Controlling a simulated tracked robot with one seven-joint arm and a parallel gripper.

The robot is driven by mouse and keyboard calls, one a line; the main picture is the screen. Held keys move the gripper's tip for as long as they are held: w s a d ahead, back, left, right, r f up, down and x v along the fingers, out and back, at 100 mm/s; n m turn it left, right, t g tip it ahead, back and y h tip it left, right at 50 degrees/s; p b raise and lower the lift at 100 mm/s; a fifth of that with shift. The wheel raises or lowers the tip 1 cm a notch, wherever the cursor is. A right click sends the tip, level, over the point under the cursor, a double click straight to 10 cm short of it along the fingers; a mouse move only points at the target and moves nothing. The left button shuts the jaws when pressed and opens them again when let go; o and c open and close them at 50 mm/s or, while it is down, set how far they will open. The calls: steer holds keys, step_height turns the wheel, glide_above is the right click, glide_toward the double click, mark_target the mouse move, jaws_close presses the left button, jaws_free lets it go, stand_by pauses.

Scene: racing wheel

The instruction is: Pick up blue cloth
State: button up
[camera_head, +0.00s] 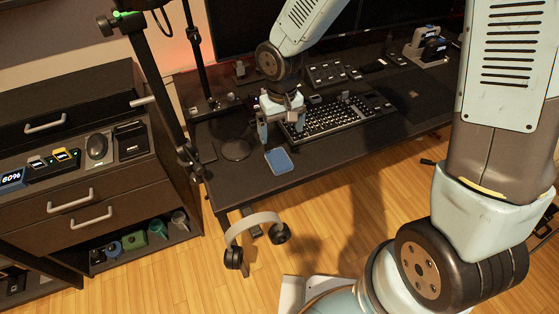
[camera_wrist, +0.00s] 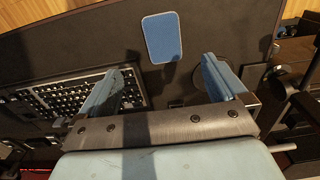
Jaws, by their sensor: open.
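The blue cloth (camera_head: 279,160) is a small, flat rounded rectangle with a pale edge. It lies on the dark desk near its front edge, left of the keyboard. The cloth also shows in the wrist view (camera_wrist: 162,37), at the top middle, beyond the fingertips and in line with the gap between them. My gripper (camera_head: 282,134) is open and empty, over the desk just behind the cloth. Its two blue fingers (camera_wrist: 165,72) stand wide apart in the wrist view, and neither touches the cloth.
A keyboard (camera_head: 335,117) lies right of the cloth, partly under my gripper. A round dark pad (camera_head: 236,149) lies left of it. Headphones (camera_head: 254,238) hang at the desk's front edge. A drawer cabinet (camera_head: 60,190) stands left. Monitors (camera_head: 330,25) stand behind.

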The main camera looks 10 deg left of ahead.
glide_above(279, 159)
steer(key=f, duration=0.7)
steer(key=shift+d, duration=0.3)
steer(key=shift+a+f, duration=0.15)
steer(key=shift+f, duration=1.15)
steer(key=shift+a+f, duration=0.1)
steer(key=shift+f, duration=1.2)
steer(key=c, duration=1.2)
